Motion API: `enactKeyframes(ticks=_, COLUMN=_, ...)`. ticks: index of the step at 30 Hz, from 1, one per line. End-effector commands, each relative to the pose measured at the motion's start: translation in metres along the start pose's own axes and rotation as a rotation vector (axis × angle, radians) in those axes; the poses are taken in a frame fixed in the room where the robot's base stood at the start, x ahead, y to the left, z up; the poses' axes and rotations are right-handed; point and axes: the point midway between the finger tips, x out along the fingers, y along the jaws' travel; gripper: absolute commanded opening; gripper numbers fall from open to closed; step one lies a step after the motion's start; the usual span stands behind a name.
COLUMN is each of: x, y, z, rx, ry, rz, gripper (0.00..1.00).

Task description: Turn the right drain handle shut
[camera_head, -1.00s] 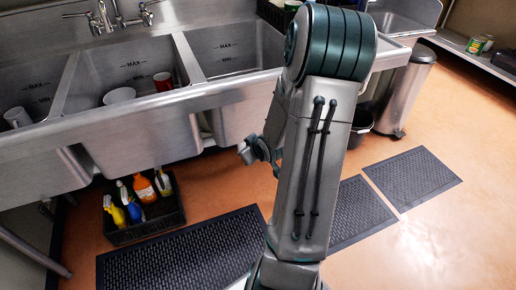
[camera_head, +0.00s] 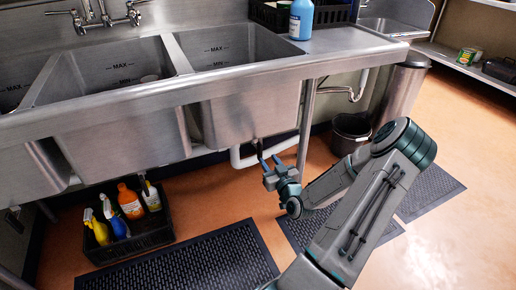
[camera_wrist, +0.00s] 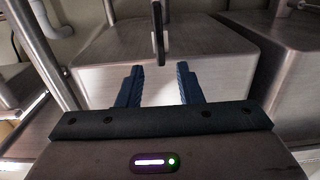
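The right sink basin (camera_head: 240,108) has a white drain pipe (camera_head: 242,159) beneath it. A dark, narrow drain handle (camera_wrist: 158,38) hangs down at the top centre of the wrist view. In the head view only a small dark piece shows under the right basin, just above my gripper. My gripper (camera_head: 270,162) is low in front of the right basin, its blue fingers pointing toward the underside. In the wrist view the fingers (camera_wrist: 160,70) are apart and empty. The handle's lower end appears between the fingertips; I cannot tell how deep it sits or whether they touch.
A black crate of spray bottles (camera_head: 130,243) stands on the floor at left. A steel table leg (camera_head: 306,125) rises right of my gripper. A black bin (camera_head: 350,133) and a steel bin (camera_head: 402,92) stand further right. Dark mats (camera_head: 195,262) lie on the floor.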

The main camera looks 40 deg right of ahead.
Motion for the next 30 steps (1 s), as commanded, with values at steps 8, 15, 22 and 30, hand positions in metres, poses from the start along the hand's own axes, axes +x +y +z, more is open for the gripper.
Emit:
enactKeyframes(ticks=8, x=0.061, y=-0.001, z=0.003, rx=0.000, ry=0.000, rz=-0.001, gripper=0.33)
enactKeyframes(ticks=15, x=0.094, y=-0.001, z=0.002, rx=-0.001, ry=-0.001, rz=-0.001, gripper=0.33)
enactKeyframes(ticks=22, x=0.103, y=0.000, z=0.001, rx=0.000, ry=-0.003, rz=0.000, gripper=0.33)
enactKeyframes(ticks=30, x=0.103, y=0.000, z=0.001, rx=0.000, ry=-0.003, rz=0.000, gripper=0.10)
